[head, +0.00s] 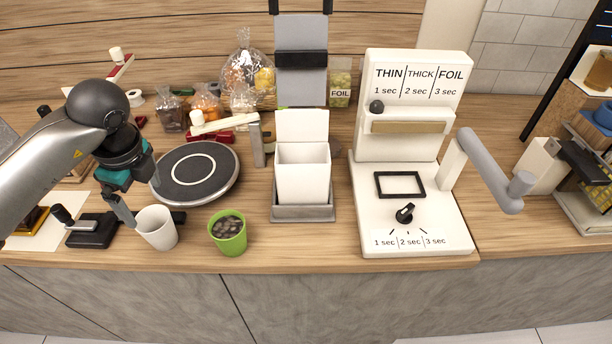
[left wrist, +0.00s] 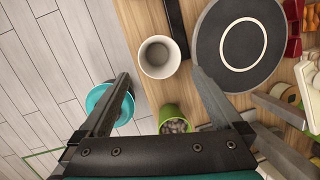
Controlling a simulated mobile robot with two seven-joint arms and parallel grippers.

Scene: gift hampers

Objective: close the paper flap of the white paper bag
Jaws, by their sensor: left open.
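The white paper bag (head: 303,178) stands upright in a grey holder (head: 303,213) at the middle of the counter. Its paper flap (head: 302,125) stands up at the back, and the top of the bag is open. My left gripper (head: 140,205) is well to the left of the bag, above and beside a white cup (head: 157,228). It is open with nothing between its fingers, which also show in the left wrist view (left wrist: 161,76). I cannot make out the bag in the left wrist view. My right gripper is not in view.
A green cup of dark pieces (head: 229,234) and a round grey turntable (head: 195,173) lie between my left gripper and the bag. A white sealing machine (head: 410,215) stands close on the bag's right. A grey upright panel (head: 301,65) rises behind it.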

